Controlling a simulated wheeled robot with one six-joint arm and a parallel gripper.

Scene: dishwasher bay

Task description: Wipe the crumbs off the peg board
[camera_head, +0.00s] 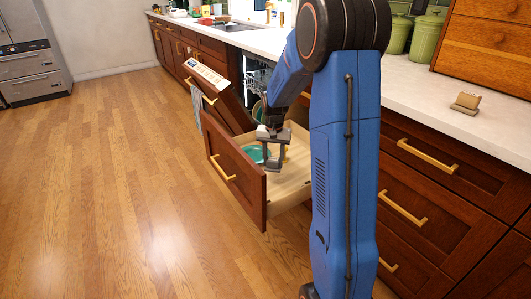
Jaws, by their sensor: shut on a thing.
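The peg board (289,186) is the pale wooden floor inside a pulled-out drawer, partly hidden by the drawer front and my arm. A teal dish (255,154) lies in the drawer, left of my gripper. My gripper (274,163) points down over the drawer, just right of the dish. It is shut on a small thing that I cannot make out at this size. I cannot tell whether that thing touches the board. Crumbs are too small to make out.
The drawer front (233,172) juts into the aisle. Behind it the dishwasher door (220,93) hangs part open. A small tan block on a dark base (466,103) stands on the right counter (432,92), near green canisters (426,38). The wooden floor at left is clear.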

